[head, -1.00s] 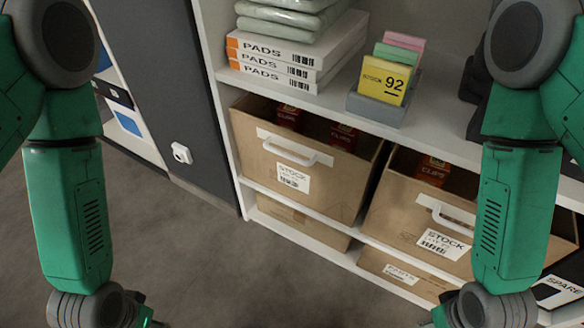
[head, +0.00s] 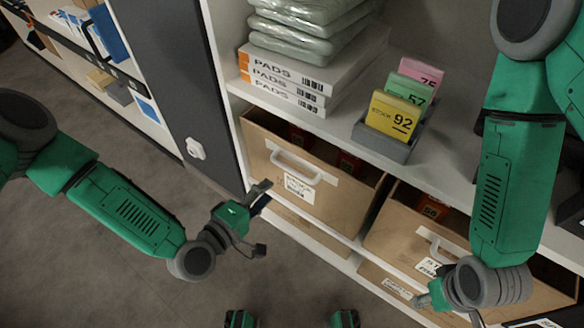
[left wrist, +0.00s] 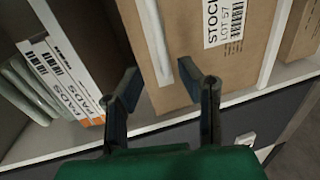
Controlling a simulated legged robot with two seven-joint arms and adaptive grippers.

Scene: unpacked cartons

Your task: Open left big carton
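The left big carton (head: 345,208) is a brown box on the middle shelf, with a white handle (head: 295,160) and a stock label on its front. Its front stands at the shelf edge, and red boxes (head: 299,136) show inside. My left gripper (head: 263,218) is open and empty in front of the carton, left of and below the handle. In the left wrist view, its spread fingers (left wrist: 160,80) face the carton front (left wrist: 185,92) near one end of the handle (left wrist: 155,40). My right gripper (head: 448,305) is low in front of the right carton; its fingers are partly hidden.
The right big carton (head: 400,228) stands beside the left one. Lower cartons (head: 306,232) sit below. The shelf above holds pads boxes (head: 285,80) and a card holder (head: 385,140). A dark panel (head: 165,70) borders the shelf at left; floor in front is open.

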